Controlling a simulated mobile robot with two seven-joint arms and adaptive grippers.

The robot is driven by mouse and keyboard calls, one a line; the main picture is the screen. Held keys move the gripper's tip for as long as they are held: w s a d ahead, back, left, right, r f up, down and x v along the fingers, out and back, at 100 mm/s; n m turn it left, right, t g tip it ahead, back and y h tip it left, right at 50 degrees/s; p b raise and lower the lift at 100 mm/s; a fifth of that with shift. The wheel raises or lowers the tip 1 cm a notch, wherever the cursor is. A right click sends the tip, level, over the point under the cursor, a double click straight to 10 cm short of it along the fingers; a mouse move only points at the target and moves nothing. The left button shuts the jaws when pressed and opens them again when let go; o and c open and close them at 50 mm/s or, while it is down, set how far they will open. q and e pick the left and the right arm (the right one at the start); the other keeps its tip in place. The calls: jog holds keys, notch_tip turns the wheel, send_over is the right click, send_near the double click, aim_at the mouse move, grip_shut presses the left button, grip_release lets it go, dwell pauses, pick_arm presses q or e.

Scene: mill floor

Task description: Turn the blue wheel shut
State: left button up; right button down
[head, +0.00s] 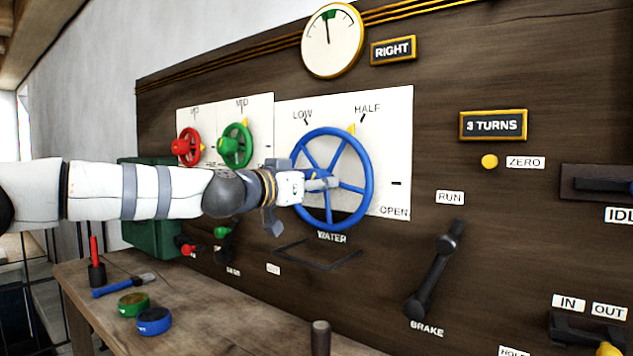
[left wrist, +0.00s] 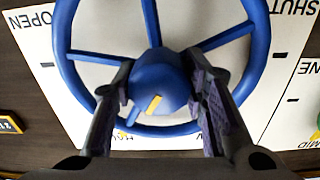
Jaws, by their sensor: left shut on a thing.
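The blue wheel (head: 367,160) is mounted on a white dial plate (head: 397,150) lettered LOW, HALF and OPEN, above the label WATER. A yellow pointer (head: 351,129) shows at the top of its rim, just left of HALF. My left gripper (head: 322,183) reaches in from the left to the wheel's centre. In the left wrist view the fingers of my left gripper (left wrist: 160,72) close on both sides of the round blue hub (left wrist: 160,75), with the rim and spokes of the blue wheel (left wrist: 236,33) around them. The plate there also reads SHUT. My right gripper is out of view.
Red (head: 188,146) and green (head: 237,146) wheels sit left of the blue one, close above my left forearm. A brake lever (head: 436,270) stands at the lower right. The bench (head: 200,312) below holds a blue-handled tool (head: 122,285) and two round tins.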

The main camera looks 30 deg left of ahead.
pick_arm(q)
jog(key=shift+n, duration=0.3)
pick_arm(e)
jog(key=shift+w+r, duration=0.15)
pick_arm(q)
jog(key=shift+r+n+p, duration=0.15)
jog(key=shift+n+p, duration=0.2)
jog(key=shift+n, duration=0.75)
jog(key=n, duration=0.2)
jog(key=shift+n, duration=0.3)
jog(key=n, duration=0.2)
jog(key=shift+n+p, duration=0.3)
jog(key=shift+n, duration=0.1)
jog(key=n, duration=0.3)
jog(key=shift+n, duration=0.4)
jog(key=n, duration=0.6)
jog(key=shift+n, duration=3.1)
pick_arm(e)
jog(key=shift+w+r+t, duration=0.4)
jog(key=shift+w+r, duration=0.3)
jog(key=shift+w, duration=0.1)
